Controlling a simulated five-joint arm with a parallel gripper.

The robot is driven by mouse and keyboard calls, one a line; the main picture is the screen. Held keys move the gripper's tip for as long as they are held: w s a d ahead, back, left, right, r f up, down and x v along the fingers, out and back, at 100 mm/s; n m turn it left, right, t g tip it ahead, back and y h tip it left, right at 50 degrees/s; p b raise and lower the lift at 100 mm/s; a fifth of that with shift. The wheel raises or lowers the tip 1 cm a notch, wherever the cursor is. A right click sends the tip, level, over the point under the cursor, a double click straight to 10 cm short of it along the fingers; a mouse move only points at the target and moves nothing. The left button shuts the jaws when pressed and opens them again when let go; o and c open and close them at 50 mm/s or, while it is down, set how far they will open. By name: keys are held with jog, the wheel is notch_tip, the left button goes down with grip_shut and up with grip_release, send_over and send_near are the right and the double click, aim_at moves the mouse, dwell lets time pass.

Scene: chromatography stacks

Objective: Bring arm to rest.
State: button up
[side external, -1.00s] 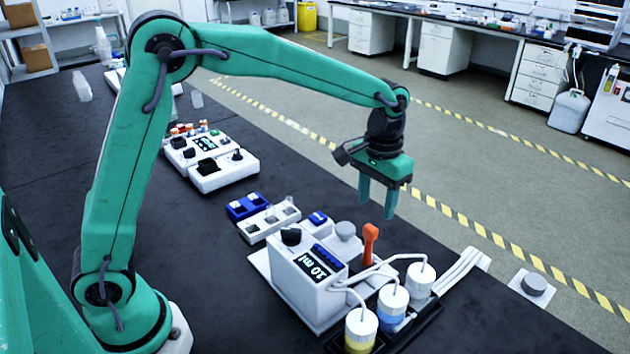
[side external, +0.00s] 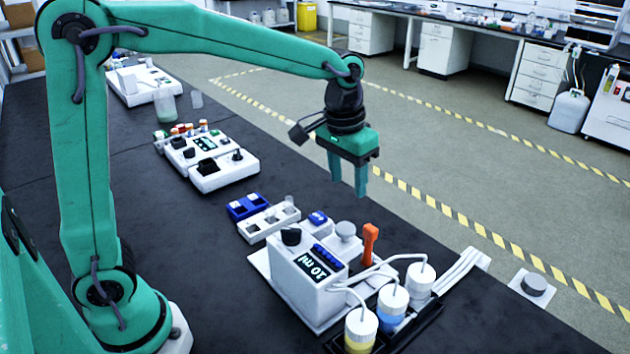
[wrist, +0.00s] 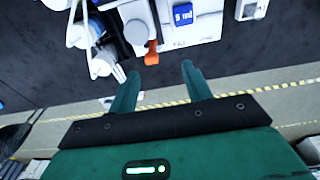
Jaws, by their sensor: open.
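My gripper (side external: 348,181) is green with two straight fingers pointing down. It hangs in the air above the far edge of the dark bench, with the fingers apart and nothing between them. In the wrist view my gripper (wrist: 160,72) is also open and empty. An orange lever (side external: 370,243) stands upright on the white pump unit (side external: 307,290), below and apart from the fingertips. The orange lever also shows in the wrist view (wrist: 151,56), above the left fingertip.
Bottles with tubes (side external: 392,300) stand beside the pump unit at the bench's near right. Small blue and white racks (side external: 268,220) lie behind it. Another white device (side external: 210,165) stands farther back. Open floor lies beyond the bench.

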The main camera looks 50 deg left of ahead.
jog(key=s+a+r+t, duration=0.1)
jog(key=s+a, duration=0.3)
jog(key=s, duration=0.5)
jog(key=s+a+r+t, duration=0.1)
jog(key=s+a+t, duration=0.2)
jog(key=s, duration=0.7)
jog(key=shift+s+a, duration=0.2)
jog(key=shift+a, duration=0.3)
dwell(0.5)
